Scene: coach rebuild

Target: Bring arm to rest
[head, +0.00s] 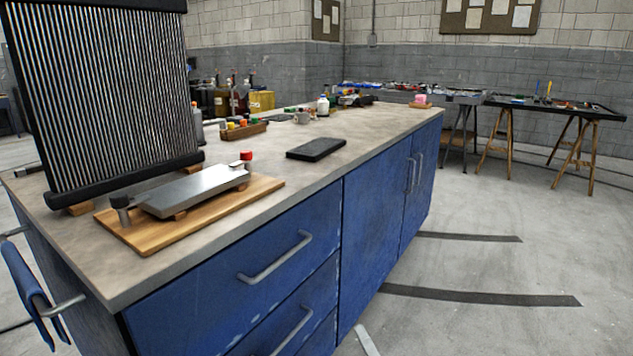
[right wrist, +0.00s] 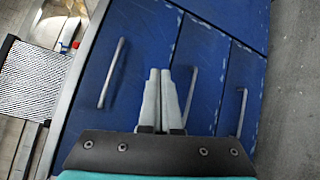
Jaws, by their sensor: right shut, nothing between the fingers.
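My right gripper (right wrist: 160,74) is shut and empty in the right wrist view, its two grey fingers side by side in front of blue cabinet fronts. In the head view only a pale grey tip of the right gripper (head: 364,338) shows at the bottom edge, beside the blue cabinet. The rest of that arm is out of the picture. My left gripper is in neither view.
A blue workbench (head: 390,134) with drawer handles (head: 275,258) fills the middle. On it are a black-framed radiator (head: 105,95), a wooden board (head: 160,233) with a metal block, and a black slab (head: 316,149). Open floor (head: 500,265) lies to the right.

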